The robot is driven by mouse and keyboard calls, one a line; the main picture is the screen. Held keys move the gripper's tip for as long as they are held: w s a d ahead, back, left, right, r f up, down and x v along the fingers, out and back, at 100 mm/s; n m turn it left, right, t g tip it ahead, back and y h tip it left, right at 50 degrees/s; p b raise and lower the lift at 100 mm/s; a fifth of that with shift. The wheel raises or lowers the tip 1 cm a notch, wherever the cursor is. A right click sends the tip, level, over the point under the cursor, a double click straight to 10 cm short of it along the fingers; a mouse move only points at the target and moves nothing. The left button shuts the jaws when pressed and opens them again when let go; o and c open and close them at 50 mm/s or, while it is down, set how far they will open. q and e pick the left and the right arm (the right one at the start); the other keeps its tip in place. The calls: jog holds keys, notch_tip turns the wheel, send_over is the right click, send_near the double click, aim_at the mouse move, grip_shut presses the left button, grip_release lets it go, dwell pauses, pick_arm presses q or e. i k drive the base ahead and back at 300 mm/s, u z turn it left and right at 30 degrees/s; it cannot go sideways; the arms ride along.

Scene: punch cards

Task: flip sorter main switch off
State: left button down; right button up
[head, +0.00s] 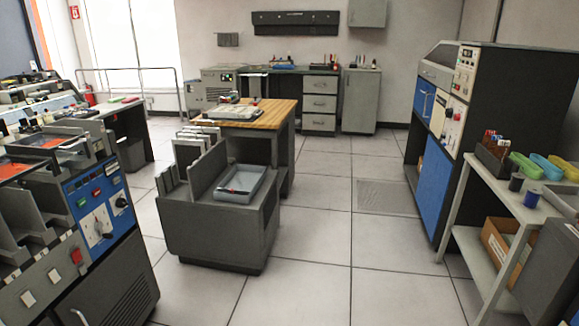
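A grey card machine with slanted pockets, which looks like the sorter (30,235), stands at the left edge. Its blue control panel (88,188) carries coloured indicator lamps, a white plate with a switch handle (98,227) and a black rotary knob (121,201). A red button (76,256) is on the grey face beside the panel. I cannot tell which control is the main switch or its setting. Neither of my grippers is in view.
A grey card cart (218,222) stands mid-floor before a wood-topped desk (262,115). A tall dark cabinet with blue panels (430,190) and a shelf cart (462,178) with bins stand at the right. Open tiled floor (325,220) lies between.

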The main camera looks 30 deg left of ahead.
aim_at(77, 256)
jog(key=u, duration=0.3)
jog(key=i, duration=2.3)
jog(key=u, duration=1.95)
jog(key=i, duration=1.1)
jog(key=u, duration=0.85)
